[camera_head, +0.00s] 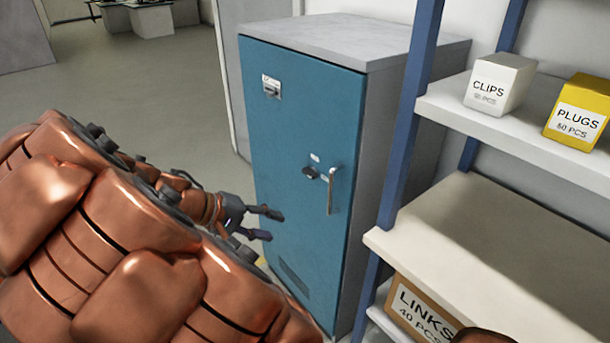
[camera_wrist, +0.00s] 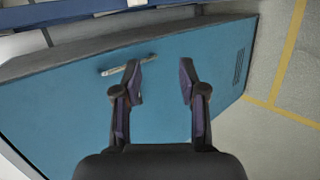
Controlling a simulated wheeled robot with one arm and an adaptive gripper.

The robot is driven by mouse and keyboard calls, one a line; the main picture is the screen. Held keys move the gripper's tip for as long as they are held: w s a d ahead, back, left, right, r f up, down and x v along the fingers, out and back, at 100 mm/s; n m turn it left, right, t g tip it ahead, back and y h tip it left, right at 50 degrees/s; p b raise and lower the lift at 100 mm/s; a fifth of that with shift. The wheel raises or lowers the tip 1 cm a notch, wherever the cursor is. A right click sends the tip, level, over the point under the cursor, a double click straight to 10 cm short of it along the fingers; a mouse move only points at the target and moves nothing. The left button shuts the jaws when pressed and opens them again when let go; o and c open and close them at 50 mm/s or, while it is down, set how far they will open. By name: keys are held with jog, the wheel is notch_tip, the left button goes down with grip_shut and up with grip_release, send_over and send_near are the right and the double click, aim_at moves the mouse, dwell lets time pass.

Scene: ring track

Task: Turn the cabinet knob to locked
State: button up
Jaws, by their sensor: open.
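The cabinet (camera_head: 290,140) is grey with a blue door and stands upright, its door closed. A dark round knob (camera_head: 309,172) sits on the door at mid height, just left of a silver lever handle (camera_head: 330,190). A small white label is above the knob. My gripper (camera_head: 274,224) is open and empty in front of the door, lower and to the left of the knob. In the wrist view my open gripper (camera_wrist: 166,80) faces the blue door (camera_wrist: 60,110); the silver handle (camera_wrist: 118,69) shows beside the left finger. I cannot make out the knob there.
A shelf rack with blue posts (camera_head: 412,110) stands close on the right, holding a CLIPS box (camera_head: 499,84), a PLUGS box (camera_head: 579,110) and a LINKS box (camera_head: 422,312). A small plate (camera_head: 271,86) is high on the door. Open floor (camera_head: 140,100) lies to the left.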

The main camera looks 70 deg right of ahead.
jog(key=w+d+g+h, duration=0.2)
jog(key=d+g+h, duration=0.15)
jog(key=d, duration=0.95)
jog(key=n+t+h, duration=0.2)
jog(key=h, duration=0.3)
send_near(306, 175)
jog(key=x, duration=0.2)
jog(key=p+x, duration=0.2)
jog(key=x, duration=0.3)
jog(key=shift+s+d+r, duration=0.1)
jog(key=shift+s+r, duration=0.1)
jog(key=shift+p+x, duration=0.3)
jog(key=shift+x, duration=0.95)
jog(key=shift+w+f, duration=0.1)
grip_shut()
